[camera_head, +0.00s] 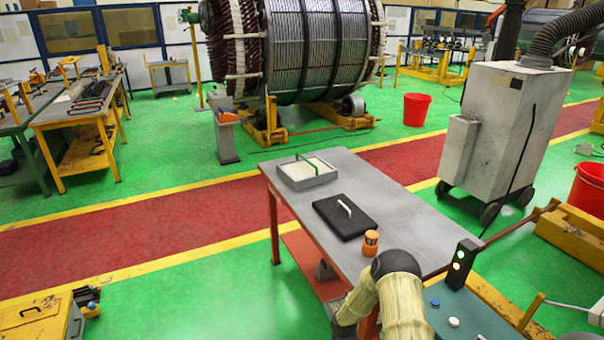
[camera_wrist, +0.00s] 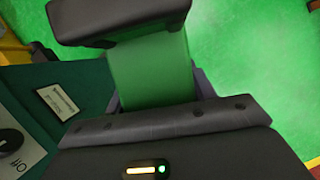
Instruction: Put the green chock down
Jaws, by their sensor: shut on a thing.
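The green chock (camera_wrist: 152,75) shows in the wrist view as a plain green block between the dark jaws of my gripper (camera_wrist: 150,65). My gripper is shut on it, and the jaws hide its ends. In the head view my arm reaches in at the bottom, at the near end of the grey table (camera_head: 405,225). I cannot make out the gripper's jaws or the chock there.
On the table are a grey tray (camera_head: 285,180) with pale contents and a thin green strip, a black pad (camera_head: 335,222) with a white bar, and an orange item (camera_head: 371,240). A teal control panel (camera_head: 455,305) stands close right of my arm.

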